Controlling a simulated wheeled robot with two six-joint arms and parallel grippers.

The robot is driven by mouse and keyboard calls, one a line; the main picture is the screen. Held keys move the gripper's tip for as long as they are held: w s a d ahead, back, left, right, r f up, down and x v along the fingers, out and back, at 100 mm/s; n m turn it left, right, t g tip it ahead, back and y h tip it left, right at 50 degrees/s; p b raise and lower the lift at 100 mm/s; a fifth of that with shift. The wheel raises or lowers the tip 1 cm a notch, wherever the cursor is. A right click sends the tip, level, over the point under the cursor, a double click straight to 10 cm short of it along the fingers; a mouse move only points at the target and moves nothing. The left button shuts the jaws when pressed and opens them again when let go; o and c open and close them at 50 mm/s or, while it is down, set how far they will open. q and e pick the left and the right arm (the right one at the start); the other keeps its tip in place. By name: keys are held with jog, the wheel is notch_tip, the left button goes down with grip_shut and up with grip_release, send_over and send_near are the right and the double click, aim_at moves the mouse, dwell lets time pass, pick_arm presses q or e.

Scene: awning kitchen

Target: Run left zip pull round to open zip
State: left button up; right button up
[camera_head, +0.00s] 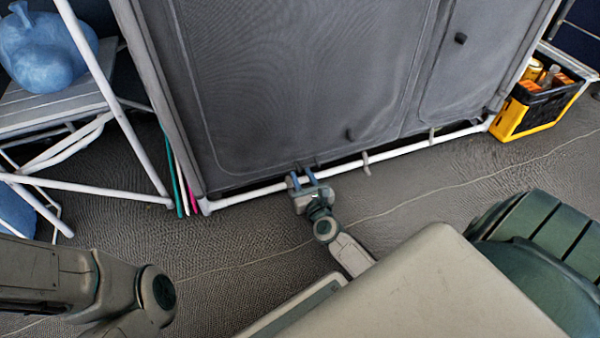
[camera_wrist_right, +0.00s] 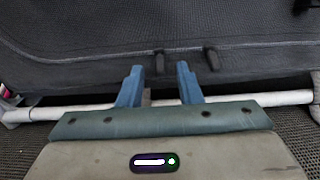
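The grey fabric cupboard front (camera_head: 300,70) has a zip line curving along its left and lower edges. Two small dark zip pulls sit at the lower edge. In the right wrist view, the left zip pull (camera_wrist_right: 160,62) lies between and just beyond the fingertips of my right gripper (camera_wrist_right: 160,69). The other pull (camera_wrist_right: 211,58) is outside the right finger. My right gripper (camera_head: 302,176) is open, its two blue fingers apart and pointing at the fabric, with nothing visibly held. My left arm shows at the lower left of the head view, but its gripper is not visible.
A white tube (camera_head: 400,149) runs along the cupboard's bottom. A folding stand (camera_head: 60,105) with a blue object (camera_head: 45,50) is at left. A black and yellow crate (camera_head: 535,110) is at right. Patterned floor lies open in front.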

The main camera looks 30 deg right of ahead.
jog(key=shift+x, duration=1.2)
grip_shut()
jog(key=shift+a, duration=0.1)
